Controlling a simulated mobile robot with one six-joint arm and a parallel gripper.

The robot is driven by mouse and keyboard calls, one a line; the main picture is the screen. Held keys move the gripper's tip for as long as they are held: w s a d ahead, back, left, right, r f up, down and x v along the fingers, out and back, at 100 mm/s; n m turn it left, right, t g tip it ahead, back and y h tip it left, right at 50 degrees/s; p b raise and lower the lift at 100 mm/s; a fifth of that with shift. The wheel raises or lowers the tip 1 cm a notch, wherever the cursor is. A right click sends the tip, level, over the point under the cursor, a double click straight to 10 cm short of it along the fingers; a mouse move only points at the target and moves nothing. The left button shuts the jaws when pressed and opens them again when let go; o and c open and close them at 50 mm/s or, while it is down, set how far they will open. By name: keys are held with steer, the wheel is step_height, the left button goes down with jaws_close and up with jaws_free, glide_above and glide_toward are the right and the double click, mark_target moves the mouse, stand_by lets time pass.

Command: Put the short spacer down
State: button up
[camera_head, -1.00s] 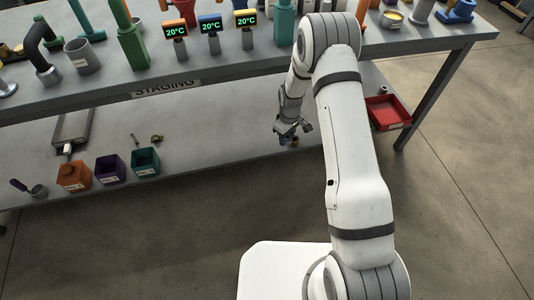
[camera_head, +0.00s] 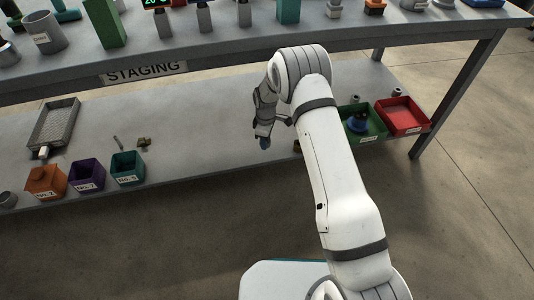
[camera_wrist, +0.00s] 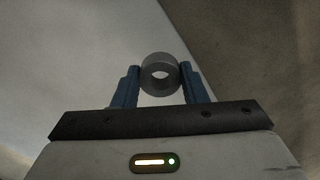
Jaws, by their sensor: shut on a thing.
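The short spacer is a grey ring (camera_wrist: 159,75) in the wrist view. My gripper (camera_wrist: 160,84) is shut on it, with a blue finger touching each side. The ring's hole faces the wrist camera. In the head view my gripper (camera_head: 264,141) points down near the front edge of the lower shelf (camera_head: 215,120), left of my arm. The spacer cannot be made out there. I cannot tell its height above the shelf.
Orange (camera_head: 45,181), purple (camera_head: 86,176) and teal (camera_head: 127,168) bins and a grey tray (camera_head: 54,125) are at the shelf's left. A green bin (camera_head: 372,136) and red bin (camera_head: 403,117) are at its right. The middle shelf is mostly clear.

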mark_target(266, 155)
step_height(266, 155, down, 7)
steer(key=shift+w+r+b, duration=0.1)
steer(key=shift+r+b, duration=0.1)
steer(key=shift+b, duration=0.9)
steer(key=shift+f, duration=0.2)
steer(key=o, duration=1.1)
steer(key=shift+d, duration=0.1)
steer(key=shift+r, duration=0.15)
step_height(266, 155, up, 8)
steer(key=p, duration=0.3)
steer(key=shift+f, duration=0.2)
